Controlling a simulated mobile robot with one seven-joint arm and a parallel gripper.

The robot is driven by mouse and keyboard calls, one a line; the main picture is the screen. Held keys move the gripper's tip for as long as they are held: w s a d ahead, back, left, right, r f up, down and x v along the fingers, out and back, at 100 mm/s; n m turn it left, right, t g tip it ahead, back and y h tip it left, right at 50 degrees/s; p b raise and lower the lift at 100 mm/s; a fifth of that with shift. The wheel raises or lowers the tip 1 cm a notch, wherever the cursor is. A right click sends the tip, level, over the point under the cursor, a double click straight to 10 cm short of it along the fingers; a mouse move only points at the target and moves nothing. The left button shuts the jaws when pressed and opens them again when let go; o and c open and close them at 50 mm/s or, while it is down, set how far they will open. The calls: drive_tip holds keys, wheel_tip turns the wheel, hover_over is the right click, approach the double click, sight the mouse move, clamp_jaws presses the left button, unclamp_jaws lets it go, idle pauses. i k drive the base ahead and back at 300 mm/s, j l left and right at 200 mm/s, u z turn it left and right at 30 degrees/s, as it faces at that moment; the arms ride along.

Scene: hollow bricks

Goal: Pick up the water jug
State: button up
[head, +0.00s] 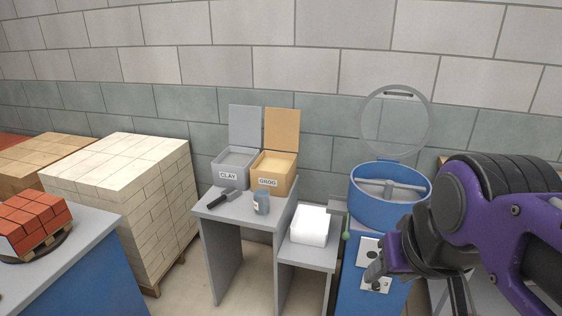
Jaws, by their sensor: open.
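A small blue-grey vessel with a pale label (261,202), which looks like the water jug, stands upright on the grey table (217,214), in front of the bins. Its label is too small to read. My gripper (379,270) is open at the lower right, in front of the blue mixer's control panel. It is to the right of the jug and apart from it. Part of the gripper is hidden by its own wrist.
A dark-handled trowel (226,200) lies left of the jug. Open CLAY (228,175) and GROG (265,182) bins stand behind it. A white container (309,226) sits on a lower stand between jug and gripper. The blue mixer (385,205) has its round lid raised. Brick stacks (125,190) fill the left.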

sight(262, 194)
drive_tip(key=i+j, duration=0.15)
drive_tip(key=j, duration=0.15)
drive_tip(key=i+j+z, duration=0.15)
drive_tip(key=i+j, duration=0.2)
drive_tip(key=j, duration=0.3)
drive_tip(key=i+j+z, duration=0.1)
drive_tip(key=j, duration=0.2)
drive_tip(key=i+j+z, duration=0.1)
drive_tip(key=j, duration=0.25)
drive_tip(key=i, duration=0.1)
